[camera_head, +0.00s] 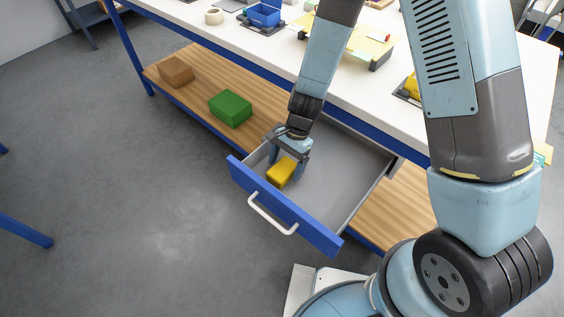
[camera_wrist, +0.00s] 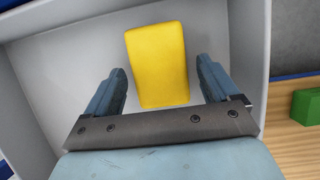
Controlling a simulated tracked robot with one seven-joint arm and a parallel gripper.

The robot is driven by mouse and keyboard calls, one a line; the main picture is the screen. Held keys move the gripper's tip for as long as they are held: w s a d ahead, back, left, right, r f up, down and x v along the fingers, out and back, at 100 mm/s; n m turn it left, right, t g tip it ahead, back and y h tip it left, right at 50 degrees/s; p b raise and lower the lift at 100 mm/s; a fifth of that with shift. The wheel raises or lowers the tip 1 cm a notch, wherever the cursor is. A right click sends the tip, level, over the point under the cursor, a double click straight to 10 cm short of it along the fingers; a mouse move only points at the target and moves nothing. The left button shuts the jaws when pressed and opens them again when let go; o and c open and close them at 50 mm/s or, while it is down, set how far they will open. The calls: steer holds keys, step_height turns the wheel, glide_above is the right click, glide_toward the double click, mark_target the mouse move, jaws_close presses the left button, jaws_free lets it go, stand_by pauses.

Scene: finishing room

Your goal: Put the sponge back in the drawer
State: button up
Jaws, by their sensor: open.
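The yellow sponge (camera_head: 281,173) is in the open drawer (camera_head: 325,205), near its front left corner. In the wrist view the sponge (camera_wrist: 157,62) lies between and slightly beyond the two fingertips, with a gap on each side. My gripper (camera_head: 288,162) reaches down into the drawer from above and is open. The wrist view shows the fingers (camera_wrist: 162,80) spread apart, not touching the sponge. The drawer has a blue front with a white handle (camera_head: 270,215) and is pulled out from under the bench. Whether the sponge rests fully on the drawer floor is hard to tell.
A green box (camera_head: 231,108) and a brown block (camera_head: 175,71) sit on the wooden lower shelf (camera_head: 205,88) left of the drawer. The white bench top (camera_head: 225,41) above holds a blue bin (camera_head: 264,14) and other items. The rest of the drawer is empty.

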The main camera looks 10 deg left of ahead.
steer(key=v, duration=1.3)
steer(key=w+d+r+n+t, duration=0.2)
steer(key=d+r+n+t, duration=0.15)
steer(key=d+r, duration=1.35)
steer(key=s+d+r+n+t+h, duration=0.2)
steer(key=s+d+r+t, duration=0.4)
steer(key=s+d+r, duration=0.5)
steer(key=d+r, duration=0.2)
steer(key=d, duration=0.2)
steer(key=shift+r, duration=0.4)
steer(key=shift+s+d, duration=0.1)
steer(key=shift+s, duration=0.05)
